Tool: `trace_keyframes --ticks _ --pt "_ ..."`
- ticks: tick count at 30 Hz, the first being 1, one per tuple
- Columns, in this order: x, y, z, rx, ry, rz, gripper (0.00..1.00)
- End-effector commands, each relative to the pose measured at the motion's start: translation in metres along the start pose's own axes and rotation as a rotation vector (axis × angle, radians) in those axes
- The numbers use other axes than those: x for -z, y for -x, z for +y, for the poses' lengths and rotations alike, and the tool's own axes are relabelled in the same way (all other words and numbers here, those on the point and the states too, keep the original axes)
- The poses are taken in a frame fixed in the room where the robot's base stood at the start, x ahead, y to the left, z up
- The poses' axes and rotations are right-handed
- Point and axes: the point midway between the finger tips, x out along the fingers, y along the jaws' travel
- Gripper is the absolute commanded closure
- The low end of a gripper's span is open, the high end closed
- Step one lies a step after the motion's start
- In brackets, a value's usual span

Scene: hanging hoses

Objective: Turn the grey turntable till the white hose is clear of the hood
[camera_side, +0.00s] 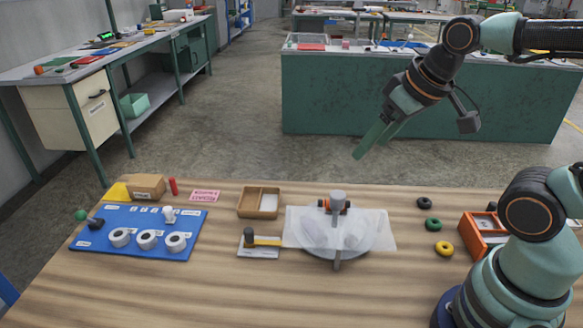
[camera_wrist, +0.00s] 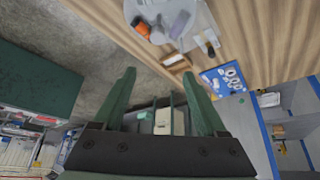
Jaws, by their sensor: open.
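The grey turntable (camera_side: 318,254) is a round disc on the wooden table, right of centre in the side view. A see-through sheet (camera_side: 384,238) lies across or over it, blurring pale shapes beneath. A grey upright post (camera_side: 338,200) stands at its far side near dark and orange parts. I cannot tell which shape is the white hose, or which part is the hood. In the wrist view the turntable (camera_wrist: 133,9) shows at the top with orange, white and grey pieces. My gripper (camera_side: 367,154) is open and empty, high above and beyond the turntable; its two green fingers (camera_wrist: 158,74) stand apart.
A blue board (camera_side: 140,246) with white rings is farther left. Black, green and yellow rings (camera_side: 444,248) and an orange box (camera_side: 470,232) are at right.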

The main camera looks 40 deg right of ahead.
Motion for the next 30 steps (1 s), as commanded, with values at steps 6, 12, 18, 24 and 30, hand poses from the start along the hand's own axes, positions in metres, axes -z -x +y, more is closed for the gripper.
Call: trace_keyframes --ticks 6,12,18,24,30 --pt "0.01 -0.008 0.001 0.004 0.126 -0.087 0.25" --pt "0.026 -0.03 0.003 0.046 0.38 -0.248 0.25" --pt "0.038 -0.058 0.006 0.123 0.612 -0.385 0.25" --pt "0.043 -0.076 0.007 0.181 0.742 -0.453 0.25" --pt "0.039 -0.086 0.007 0.196 0.769 -0.469 0.25"
